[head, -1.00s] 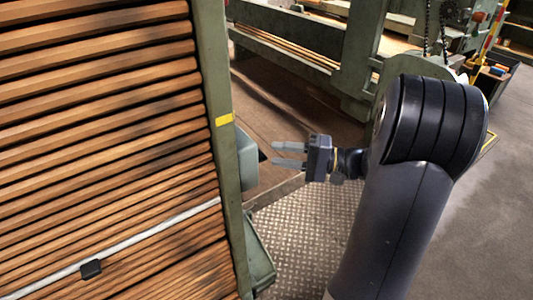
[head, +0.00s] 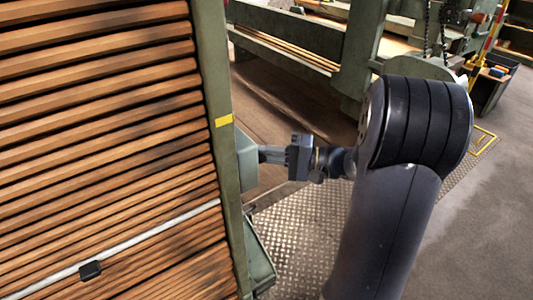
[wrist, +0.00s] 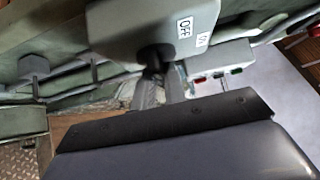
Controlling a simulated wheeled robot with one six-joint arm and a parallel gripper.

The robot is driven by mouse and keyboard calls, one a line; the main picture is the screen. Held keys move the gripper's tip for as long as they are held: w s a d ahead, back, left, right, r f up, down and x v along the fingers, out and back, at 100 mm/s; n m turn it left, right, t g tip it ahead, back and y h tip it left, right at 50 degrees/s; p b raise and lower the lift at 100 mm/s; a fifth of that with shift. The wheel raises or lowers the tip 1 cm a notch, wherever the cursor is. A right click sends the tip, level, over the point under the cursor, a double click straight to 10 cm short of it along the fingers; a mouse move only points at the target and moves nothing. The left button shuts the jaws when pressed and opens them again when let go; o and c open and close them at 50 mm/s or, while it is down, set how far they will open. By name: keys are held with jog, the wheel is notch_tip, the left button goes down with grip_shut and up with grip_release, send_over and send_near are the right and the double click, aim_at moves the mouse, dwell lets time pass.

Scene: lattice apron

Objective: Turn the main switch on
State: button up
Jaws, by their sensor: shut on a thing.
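The main switch is a grey-green box (wrist: 185,20) with a dark round knob (wrist: 156,52) on its face in the wrist view. A white OFF label (wrist: 184,27) sits beside the knob, with a second small white label (wrist: 202,40) further right. In the head view the box (head: 246,160) is fixed to the green post's side. My gripper (wrist: 160,84) is shut on the switch's knob, its two fingers close together below the dark collar. In the head view my gripper (head: 262,154) reaches the box; the contact is partly hidden there.
A control panel with red and green buttons (wrist: 218,75) is right of the switch in the wrist view. The green post (head: 222,130) and stacked wooden slats (head: 110,120) stand left. Checkered floor plate (head: 300,225) lies below; a green machine frame (head: 300,35) is behind.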

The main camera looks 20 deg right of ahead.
grip_shut()
jog(key=shift+r+p, duration=0.15)
jog(key=shift+p, duration=0.2)
jog(key=m+g+h+p, duration=0.2)
jog(key=m+g+p, duration=0.1)
jog(key=p, duration=0.5)
jog(key=w+r+m+g+h+p, duration=0.1)
jog(key=m+g+h+p, duration=0.2)
jog(key=p, duration=0.6)
jog(key=m+g+h+p, duration=0.2)
jog(key=g+p, duration=0.3)
jog(key=p, duration=0.3)
jog(key=shift+w+a+r+m+p, duration=0.25)
jog(key=shift+w+m+p, duration=0.1)
jog(key=shift+m, duration=0.15)
jog(key=shift+f, duration=0.1)
